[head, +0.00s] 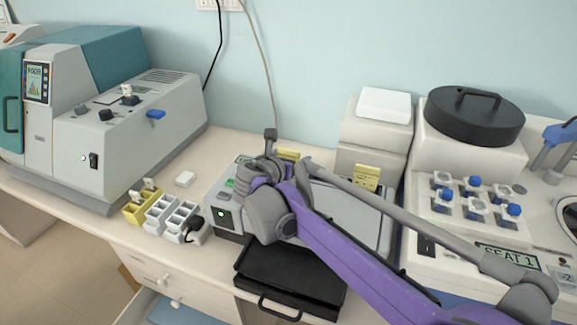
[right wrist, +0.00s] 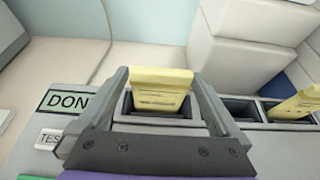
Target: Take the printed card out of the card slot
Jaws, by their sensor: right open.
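A yellow printed card (right wrist: 160,84) stands upright in a dark slot (right wrist: 158,118) of the grey machine (right wrist: 35,165), whose screen reads "DON", the rest hidden. My right gripper (right wrist: 155,76) is open, with one finger on each side of the card and a visible gap on both sides. In the head view my right gripper (head: 287,150) is over the back of the machine (head: 222,190) and the card (head: 289,154) shows just behind it. The wrist and arm hide much of the machine. My left gripper is not in view.
A second yellow card (head: 367,178) stands in another slot to the right. A black tray (head: 290,280) juts out in front. A slide instrument with blue-capped jars (head: 474,182) is at right. Small white and yellow racks (head: 160,212) and a large grey machine (head: 140,120) are left.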

